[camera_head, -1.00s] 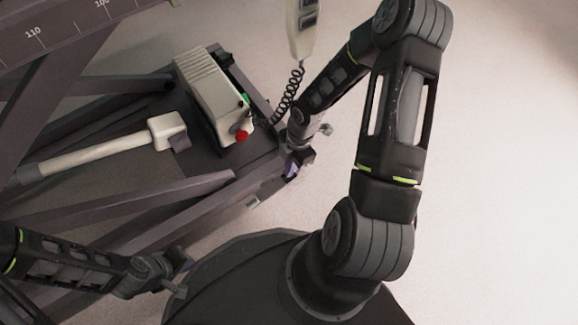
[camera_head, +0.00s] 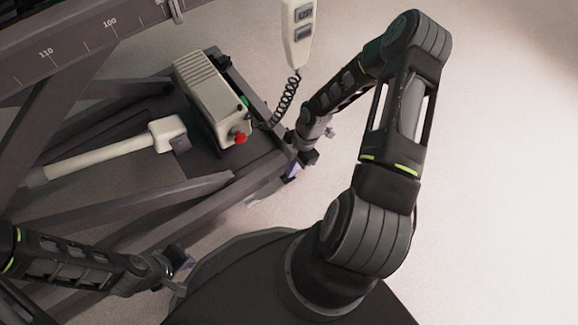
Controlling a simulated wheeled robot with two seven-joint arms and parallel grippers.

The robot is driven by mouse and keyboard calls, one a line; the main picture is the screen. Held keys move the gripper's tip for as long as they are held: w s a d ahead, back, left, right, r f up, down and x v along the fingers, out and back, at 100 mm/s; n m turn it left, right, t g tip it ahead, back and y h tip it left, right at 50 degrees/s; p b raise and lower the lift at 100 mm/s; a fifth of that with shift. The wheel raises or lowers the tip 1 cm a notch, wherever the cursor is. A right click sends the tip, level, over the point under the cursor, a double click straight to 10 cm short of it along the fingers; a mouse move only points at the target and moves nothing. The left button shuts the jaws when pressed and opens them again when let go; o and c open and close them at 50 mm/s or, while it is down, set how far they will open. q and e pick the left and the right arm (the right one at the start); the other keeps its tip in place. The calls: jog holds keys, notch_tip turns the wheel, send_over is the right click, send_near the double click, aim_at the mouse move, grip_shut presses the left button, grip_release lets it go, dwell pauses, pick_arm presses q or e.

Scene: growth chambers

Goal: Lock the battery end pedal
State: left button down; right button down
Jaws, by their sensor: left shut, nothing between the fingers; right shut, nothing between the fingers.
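The white battery box (camera_head: 203,85) with a red button (camera_head: 240,138) stands on the dark base frame (camera_head: 262,176). A small pale lavender piece (camera_head: 293,171), seemingly the pedal at this end, shows at the frame's corner, mostly hidden. My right gripper (camera_head: 308,157) is shut and empty just above and beside it; I cannot tell whether they touch.
A white handset (camera_head: 299,30) hangs at the top on a coiled black cord (camera_head: 286,100), close to my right forearm. A white actuator (camera_head: 105,152) lies across the base. A marked rail (camera_head: 75,45) crosses the upper left. Floor at right is clear.

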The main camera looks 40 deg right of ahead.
pick_arm(q)
jog(key=shift+f, duration=0.25)
pick_arm(e)
jog(key=shift+d+f, duration=0.25)
jog(key=shift+f, duration=0.3)
jog(key=shift+d+f, duration=0.2)
jog(key=shift+f, duration=0.35)
